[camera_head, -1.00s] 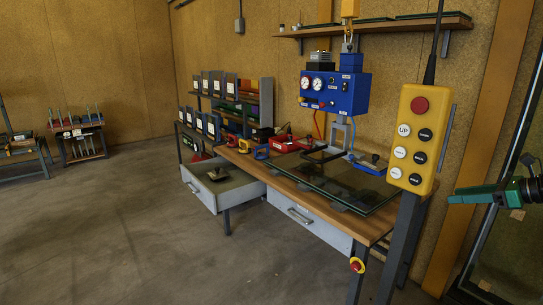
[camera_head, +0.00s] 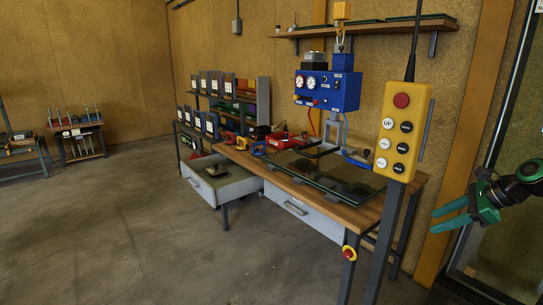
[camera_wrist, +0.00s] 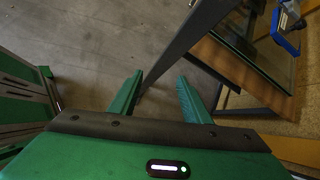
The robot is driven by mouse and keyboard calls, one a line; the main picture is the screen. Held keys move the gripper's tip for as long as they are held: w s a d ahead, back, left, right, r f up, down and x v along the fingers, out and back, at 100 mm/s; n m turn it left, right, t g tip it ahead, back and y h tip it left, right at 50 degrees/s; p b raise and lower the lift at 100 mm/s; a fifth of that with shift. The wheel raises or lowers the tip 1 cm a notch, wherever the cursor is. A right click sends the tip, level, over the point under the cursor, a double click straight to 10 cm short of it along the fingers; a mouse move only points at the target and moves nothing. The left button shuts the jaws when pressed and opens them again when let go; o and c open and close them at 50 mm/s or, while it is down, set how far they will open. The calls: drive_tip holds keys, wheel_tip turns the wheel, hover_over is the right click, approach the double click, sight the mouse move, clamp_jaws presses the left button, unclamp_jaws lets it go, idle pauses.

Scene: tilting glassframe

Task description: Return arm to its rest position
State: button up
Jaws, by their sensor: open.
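My gripper (camera_head: 452,215) is at the right edge of the head view, on the end of my green and black arm. Its two green fingers are apart with nothing between them, and they point left and a little down. In the wrist view the open fingers (camera_wrist: 163,95) reach over the grey floor, with a dark post close beyond them. The rest of my arm is mostly outside the head view.
A yellow button pendant (camera_head: 402,130) on a dark post (camera_head: 390,240) stands left of my gripper. Behind it is a wooden workbench (camera_head: 375,212) with glass panes and an open drawer (camera_head: 232,183). A tall glass frame (camera_head: 497,100) stands at the right. The floor (camera_head: 110,235) at left is clear.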

drive_tip(key=s+a+n+g+h, duration=0.2)
drive_tip(key=s+n, duration=0.4)
drive_tip(key=s, duration=0.6)
drive_tip(key=s+a+r+n+g+h, duration=0.1)
drive_tip(key=s+a+n+g+h, duration=0.2)
drive_tip(key=s, duration=0.9)
drive_tip(key=a+n, duration=0.2)
drive_tip(key=n, duration=0.1)
drive_tip(key=shift+s+a+n+h, duration=0.2)
drive_tip(key=shift+s+n+h, duration=0.1)
drive_tip(key=shift+n, duration=0.1)
drive_tip(key=shift+o, duration=0.4)
drive_tip(key=s+a+n, duration=0.1)
drive_tip(key=s+n, duration=0.3)
drive_tip(key=s, duration=0.6)
drive_tip(key=shift+a+f+g, duration=0.25)
drive_tip(key=shift+a+g, duration=0.15)
drive_tip(key=shift+s, duration=0.1)
drive_tip(key=c, duration=0.4)
drive_tip(key=shift+a+n, duration=0.1)
drive_tip(key=shift+n, duration=0.2)
